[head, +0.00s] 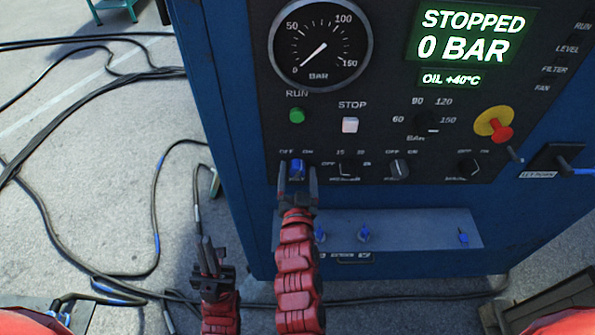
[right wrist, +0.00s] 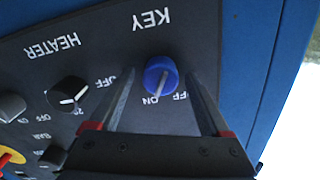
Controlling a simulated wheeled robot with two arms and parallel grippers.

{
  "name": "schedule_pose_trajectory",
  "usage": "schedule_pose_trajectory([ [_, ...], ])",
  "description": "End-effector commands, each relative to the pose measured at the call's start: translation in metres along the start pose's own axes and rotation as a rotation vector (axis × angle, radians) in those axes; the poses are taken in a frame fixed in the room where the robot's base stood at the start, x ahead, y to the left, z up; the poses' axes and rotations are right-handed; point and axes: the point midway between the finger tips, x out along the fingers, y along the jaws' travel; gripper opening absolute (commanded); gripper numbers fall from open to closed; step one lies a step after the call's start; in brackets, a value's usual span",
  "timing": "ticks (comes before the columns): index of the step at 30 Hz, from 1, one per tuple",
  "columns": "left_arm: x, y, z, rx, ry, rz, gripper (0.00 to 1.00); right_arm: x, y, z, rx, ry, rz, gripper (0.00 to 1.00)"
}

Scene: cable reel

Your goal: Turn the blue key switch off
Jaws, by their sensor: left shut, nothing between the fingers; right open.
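My left gripper (head: 209,257) is shut and empty, low and to the left of the blue cabinet.
The display (head: 468,38) reads STOPPED, 0 BAR. A white stop button (head: 350,125), a green run button (head: 297,116), a heater knob (right wrist: 69,93) and a red emergency button (head: 497,126) are nearby. Black cables (head: 95,92) lie on the floor at left.

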Motion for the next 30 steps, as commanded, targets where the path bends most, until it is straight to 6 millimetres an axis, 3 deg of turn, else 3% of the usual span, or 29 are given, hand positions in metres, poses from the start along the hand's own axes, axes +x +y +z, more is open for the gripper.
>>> schedule_pose_trajectory([
  [5,-0.0002,0.0,0.0001,0.0,0.0,0.0,0.0,0.0,-0.0002,0.0002,0.0,0.0,0.0,0.81],
  [19,-0.0002,0.0,0.0001,0.0,0.0,0.0,0.0,-0.0002,-0.0004,-0.0001,0.0,0.0,0.0,0.0],
  [30,-0.0054,0.0003,0.001,0.0,0.0,0.0,0.0,-0.0004,-0.0015,0.001,-0.059,0.002,-0.004,0.0],
])
